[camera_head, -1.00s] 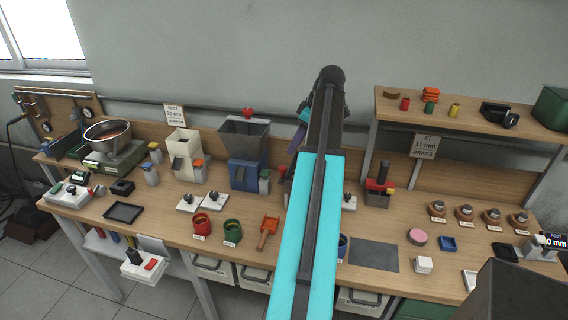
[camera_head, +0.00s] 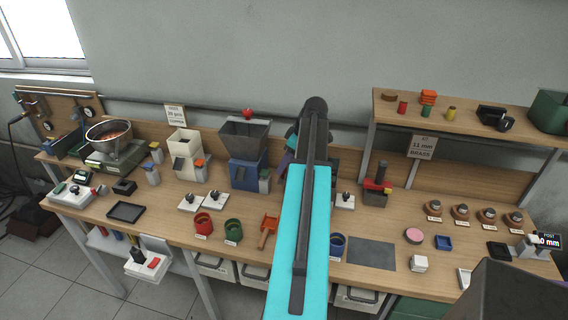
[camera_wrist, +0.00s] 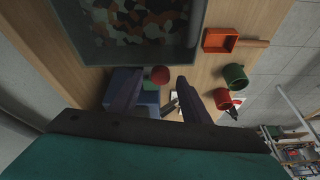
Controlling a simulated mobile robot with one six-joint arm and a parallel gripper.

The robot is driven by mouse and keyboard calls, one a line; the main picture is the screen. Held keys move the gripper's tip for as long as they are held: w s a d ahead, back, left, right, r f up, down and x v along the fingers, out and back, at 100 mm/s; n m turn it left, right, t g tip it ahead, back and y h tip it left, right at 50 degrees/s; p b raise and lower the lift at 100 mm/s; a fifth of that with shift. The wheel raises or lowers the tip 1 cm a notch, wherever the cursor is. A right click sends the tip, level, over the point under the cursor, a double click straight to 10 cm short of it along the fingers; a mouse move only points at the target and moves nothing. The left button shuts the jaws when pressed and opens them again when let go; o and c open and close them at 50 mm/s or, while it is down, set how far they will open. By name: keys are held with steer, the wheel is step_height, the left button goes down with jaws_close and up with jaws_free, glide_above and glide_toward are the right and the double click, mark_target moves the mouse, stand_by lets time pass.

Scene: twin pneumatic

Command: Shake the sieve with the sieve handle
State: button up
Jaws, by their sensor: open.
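In the wrist view a dark-rimmed tray (camera_wrist: 202,30), which looks like the sieve, fills the top and holds mixed orange, black and white pieces. A red ball knob (camera_wrist: 160,75), apparently the sieve handle, shows just below the tray's near edge. My gripper (camera_wrist: 157,82) is open, its two dark fingers on either side of the knob as seen from the wrist. I cannot tell the height gap or any contact. In the head view my arm hides most of the sieve, the knob and my gripper.
A blue machine with a grey hopper (camera_head: 243,135) stands left of my arm. An orange scoop (camera_head: 270,224), a green cup (camera_head: 233,230) and a red cup (camera_head: 203,225) are near the bench front. A shelf (camera_head: 465,115) stands at the right. A dark mat (camera_head: 371,253) lies bare.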

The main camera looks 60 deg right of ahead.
steer(key=shift+w+f, duration=0.15)
steer(key=shift+f, duration=0.35)
steer(key=shift+a, duration=0.1)
jaws_close()
steer(key=s+a+b, duration=0.1)
steer(key=s+a, duration=0.1)
steer(key=a, duration=0.3)
steer(key=shift+a, duration=0.4)
jaws_free()
steer(key=shift+w, duration=0.1)
steer(key=shift+r, duration=0.1)
